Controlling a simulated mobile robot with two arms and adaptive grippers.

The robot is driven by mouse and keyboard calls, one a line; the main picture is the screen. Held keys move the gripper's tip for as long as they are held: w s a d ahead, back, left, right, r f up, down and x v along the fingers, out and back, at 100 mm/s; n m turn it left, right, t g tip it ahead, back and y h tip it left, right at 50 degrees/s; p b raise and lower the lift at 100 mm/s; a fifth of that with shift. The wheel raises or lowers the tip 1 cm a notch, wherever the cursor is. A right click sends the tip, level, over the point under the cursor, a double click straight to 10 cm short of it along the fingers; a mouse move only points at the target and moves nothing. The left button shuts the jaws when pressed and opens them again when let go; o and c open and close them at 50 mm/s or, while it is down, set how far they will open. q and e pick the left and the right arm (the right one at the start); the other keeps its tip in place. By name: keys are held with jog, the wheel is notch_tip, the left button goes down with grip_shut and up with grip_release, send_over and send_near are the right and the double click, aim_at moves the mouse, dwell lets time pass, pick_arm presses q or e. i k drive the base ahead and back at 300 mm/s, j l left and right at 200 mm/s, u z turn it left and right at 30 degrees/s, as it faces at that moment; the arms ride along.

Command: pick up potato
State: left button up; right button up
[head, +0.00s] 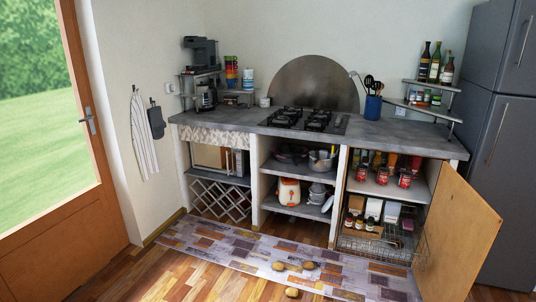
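Three small brown, roundish objects that look like potatoes lie low in the head view. One potato (278,266) and another potato (309,265) rest on the patterned rug (220,252), a short gap apart. A third potato (292,292) lies nearer to me, by the rug's front edge. Nothing covers them. Neither of my grippers shows in the head view, so their place relative to the potatoes cannot be seen.
The masonry counter (225,130) stands behind the rug, with a gas hob (303,119) and open shelves. A wooden cabinet door (458,235) swings out at the right, near a grey fridge (505,130). Bare wooden floor (135,275) is clear at the front left.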

aim_at(278, 266)
jog(key=i, duration=2.15)
